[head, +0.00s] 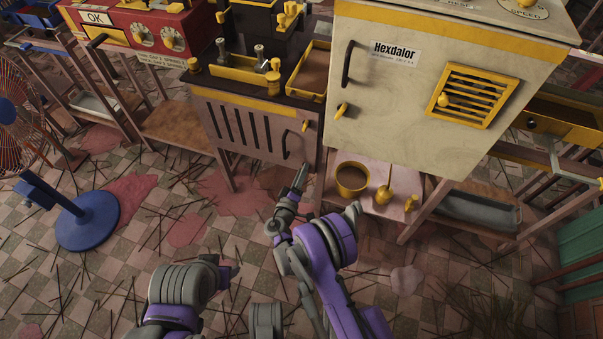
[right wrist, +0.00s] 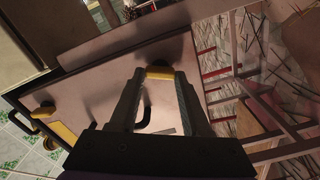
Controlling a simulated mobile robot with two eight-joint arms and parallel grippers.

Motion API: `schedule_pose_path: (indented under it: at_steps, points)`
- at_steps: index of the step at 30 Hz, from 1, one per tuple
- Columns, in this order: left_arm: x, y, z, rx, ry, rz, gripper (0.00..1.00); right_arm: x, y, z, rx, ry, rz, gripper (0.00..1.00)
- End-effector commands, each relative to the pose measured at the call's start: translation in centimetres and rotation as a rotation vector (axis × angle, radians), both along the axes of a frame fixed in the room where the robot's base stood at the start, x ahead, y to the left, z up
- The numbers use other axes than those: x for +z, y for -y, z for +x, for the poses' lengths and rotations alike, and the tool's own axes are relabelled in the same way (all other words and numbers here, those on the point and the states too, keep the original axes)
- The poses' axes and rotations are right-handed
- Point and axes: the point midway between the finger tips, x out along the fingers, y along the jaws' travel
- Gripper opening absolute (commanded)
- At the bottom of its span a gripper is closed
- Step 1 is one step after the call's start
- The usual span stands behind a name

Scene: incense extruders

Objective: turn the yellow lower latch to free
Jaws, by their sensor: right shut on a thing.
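The yellow lower latch (right wrist: 160,73) shows in the right wrist view, on the plain door face of the low cabinet. My right gripper (right wrist: 159,75) has one finger on each side of it and is shut on it. In the head view my right gripper (head: 302,168) reaches the lower right part of the cabinet door (head: 262,132), and its tip hides the lower latch there. The upper yellow latch (head: 306,126) stands apart above it; it also shows at the left of the right wrist view (right wrist: 42,112). My left gripper cannot be made out.
A black door handle (head: 286,145) sits left of the latches. The Hexdalor cabinet (head: 400,110) stands to the right, above a shelf with a yellow pot (head: 352,179). A blue-based fan (head: 88,220) stands at left. Sticks litter the floor.

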Motion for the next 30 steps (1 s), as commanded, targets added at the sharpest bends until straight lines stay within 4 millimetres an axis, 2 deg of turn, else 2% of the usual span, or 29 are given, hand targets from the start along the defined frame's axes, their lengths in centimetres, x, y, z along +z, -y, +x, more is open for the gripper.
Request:
schedule_pose_path:
  at_steps: [12,13,17,26,30]
  points:
    - [0.0,0.0,0.0,0.0,0.0,0.0,0.5,0.0,0.1,0.0,-0.002,-0.001,-0.005,0.0]
    - [0.0,0.0,0.0,0.0,0.0,0.0,0.5,0.0,0.1,0.0,-0.002,-0.001,-0.005,0.53]
    - [0.0,0.0,0.0,0.0,0.0,0.0,0.5,0.0,0.1,0.0,-0.001,-0.001,-0.005,0.76]
    - [0.0,0.0,0.0,0.0,0.0,0.0,0.5,0.0,0.0,-0.1,0.0,-0.001,-0.004,0.78]
    - [0.2,0.0,0.0,0.0,0.0,0.0,0.5,0.0,-0.4,-1.2,0.001,-0.001,-0.004,0.78]
